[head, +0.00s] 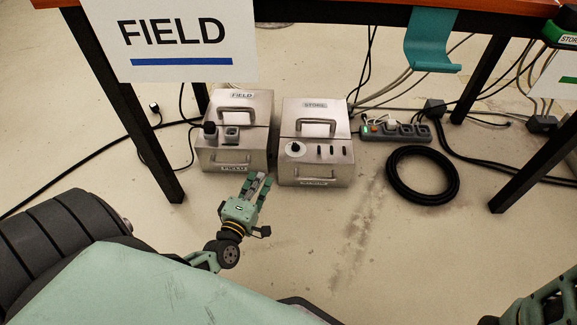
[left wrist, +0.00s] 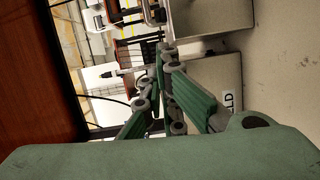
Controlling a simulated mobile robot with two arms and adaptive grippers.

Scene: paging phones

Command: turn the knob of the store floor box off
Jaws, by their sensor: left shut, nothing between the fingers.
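The store floor box (head: 333,172) is a silver metal case on the floor, labelled STORE, with handles on its top and front. The knob's exact setting is too small to read. My left gripper (head: 262,178) is shut and empty, in front of the gap between the two boxes, apart from the knob. Its fingers meet in the left wrist view (left wrist: 168,52). Part of my right arm's end (head: 548,302) shows at the bottom right corner.
The similar FIELD box (head: 259,137) stands close at the left, with a dark knob (head: 210,130). A power strip (head: 381,134), a coiled black cable (head: 452,184) and table legs (head: 487,78) are to the right. Bare floor lies in front of the store box.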

